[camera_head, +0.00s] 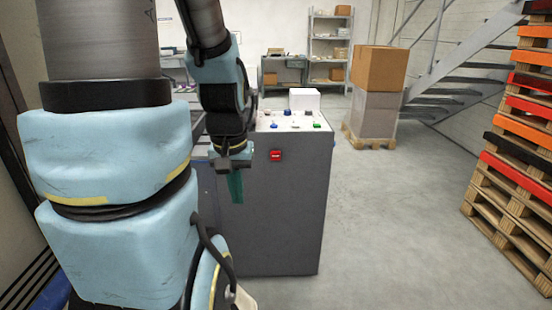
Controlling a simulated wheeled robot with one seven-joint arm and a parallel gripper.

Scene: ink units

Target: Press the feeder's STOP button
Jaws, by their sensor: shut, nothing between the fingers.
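The feeder is a dark grey cabinet (290,215) in the middle of the view, with a light control panel on top. Several small blue, green and other coloured controls (288,113) stand on the panel. My gripper (236,188) points down with its teal fingers shut and empty. It is left of the red button and a little lower in the picture, in front of the cabinet. I cannot tell its exact distance from the front face.
A white box (304,99) stands at the panel's back. Stacked pallets (515,150) rise at the right. Cardboard and grey boxes (379,70) stand on a pallet behind, near a metal staircase (460,85). The floor right of the cabinet is clear.

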